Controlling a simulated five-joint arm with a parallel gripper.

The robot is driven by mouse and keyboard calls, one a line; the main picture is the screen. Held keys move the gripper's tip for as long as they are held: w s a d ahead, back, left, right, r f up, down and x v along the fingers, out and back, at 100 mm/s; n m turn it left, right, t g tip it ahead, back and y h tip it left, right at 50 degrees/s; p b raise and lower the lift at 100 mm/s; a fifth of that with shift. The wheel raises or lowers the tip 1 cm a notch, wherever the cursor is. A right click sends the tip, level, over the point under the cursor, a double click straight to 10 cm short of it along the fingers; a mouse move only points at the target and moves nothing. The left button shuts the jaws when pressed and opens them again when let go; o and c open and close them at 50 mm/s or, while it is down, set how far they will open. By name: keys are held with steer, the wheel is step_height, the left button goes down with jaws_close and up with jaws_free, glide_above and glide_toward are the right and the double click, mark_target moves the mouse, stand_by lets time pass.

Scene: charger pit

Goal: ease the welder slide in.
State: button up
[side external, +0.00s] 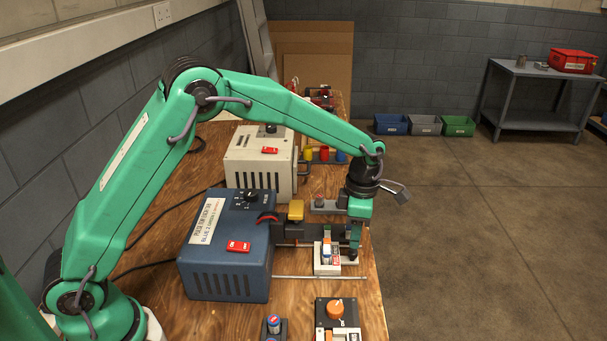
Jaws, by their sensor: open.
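The blue welder (225,270) stands on the wooden bench, with a white label, a black knob and a red switch on top. A pale slide (327,268) sits at its right side, in front of a dark rail or bracket, with small blue and white parts on it. My gripper (354,255) points down at the right end of the slide, close beside it. It is open and I see nothing in it. I cannot tell whether a finger touches the slide. The wrist and fingers hide part of the slide's right end.
A cream box (262,165) with a red switch stands behind the welder. A thin metal rod (310,277) lies in front of the slide. A panel with an orange knob (336,309) and a small battery holder (273,330) are at the bench's front. The bench's right edge is close to my gripper.

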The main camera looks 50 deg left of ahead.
mark_target(353, 251)
steer(key=shift+s+f, duration=0.1)
steer(key=shift+f, duration=2.5)
jaws_close()
